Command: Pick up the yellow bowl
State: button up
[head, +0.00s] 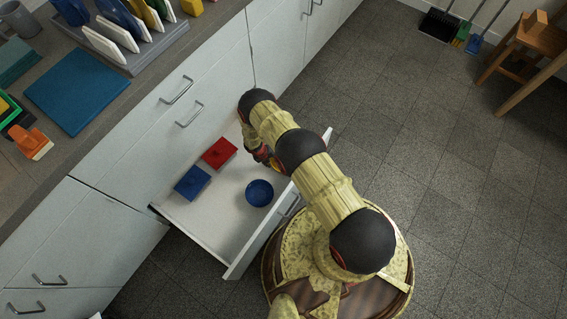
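An open white drawer (217,232) holds a dark blue bowl (259,193) near its front. A small patch of bright yellow, which may be the yellow bowl (275,166), shows beside my arm in the right part of the drawer. Most of it is hidden by my arm. My gripper (264,156) points down into the drawer at that yellow patch and is largely covered by my own arm links. I cannot tell whether its fingers are open or shut, or whether they touch the yellow thing.
A red box (219,153) and a blue box (192,183) lie in the drawer, left of my gripper. The counter (110,100) carries a rack of plates (112,48) and a blue mat (77,101). A wooden stool (535,50) stands far right; the floor between is clear.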

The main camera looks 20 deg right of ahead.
jog(key=shift+c, duration=1.2)
jog(key=c, duration=0.4)
grip_shut()
jog(key=shift+r, duration=0.1)
